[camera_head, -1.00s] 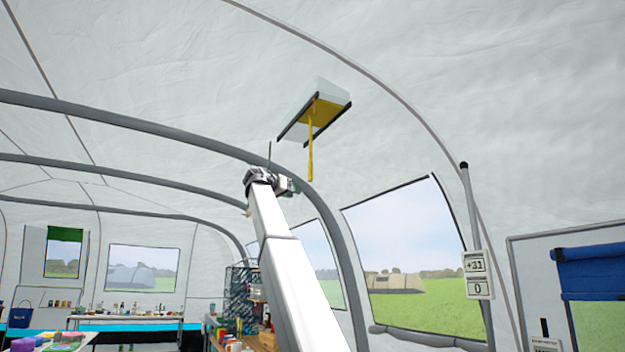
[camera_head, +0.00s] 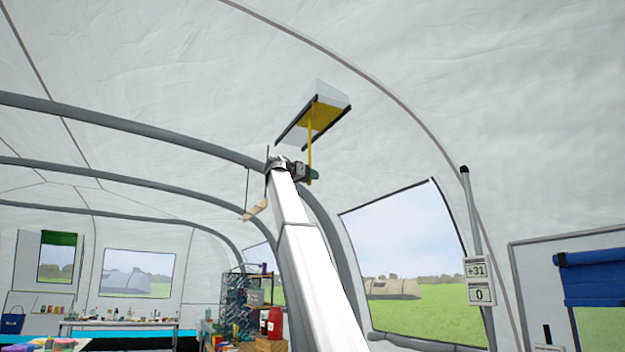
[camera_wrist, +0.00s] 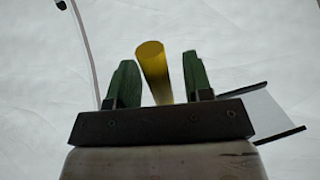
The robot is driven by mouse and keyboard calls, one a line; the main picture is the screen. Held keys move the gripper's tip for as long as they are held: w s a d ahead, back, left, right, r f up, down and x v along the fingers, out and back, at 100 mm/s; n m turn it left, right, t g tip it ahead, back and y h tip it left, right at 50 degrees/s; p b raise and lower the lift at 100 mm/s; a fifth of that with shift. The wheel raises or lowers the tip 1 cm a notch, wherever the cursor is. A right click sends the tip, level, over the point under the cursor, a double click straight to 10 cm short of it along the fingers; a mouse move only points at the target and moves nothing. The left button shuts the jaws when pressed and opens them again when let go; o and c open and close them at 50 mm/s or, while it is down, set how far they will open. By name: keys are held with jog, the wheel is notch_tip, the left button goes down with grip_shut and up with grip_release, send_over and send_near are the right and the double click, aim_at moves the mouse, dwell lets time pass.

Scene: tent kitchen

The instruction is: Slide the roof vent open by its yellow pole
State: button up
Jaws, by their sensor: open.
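The roof vent (camera_head: 326,98) is a pale box with dark side rails and a yellow panel (camera_head: 323,113), set in the sloping tent roof. Its yellow pole (camera_head: 309,140) hangs down from the panel. My gripper (camera_head: 312,174) is at the pole's lower part. In the wrist view the pole (camera_wrist: 154,72) stands between the two green fingers of my gripper (camera_wrist: 160,82), with a gap on each side. The gripper is open. A rail of the vent (camera_wrist: 280,136) shows at the right of the wrist view.
A grey roof rib (camera_head: 130,126) curves behind my arm. Windows (camera_head: 410,255) line the right wall, and a grey post (camera_head: 475,220) with number cards stands there. A shelf with bottles (camera_head: 255,305) stands low behind my arm. The air around the vent looks clear.

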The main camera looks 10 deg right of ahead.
jog(key=shift+w+d, duration=0.35)
jog(key=shift+d, duration=0.25)
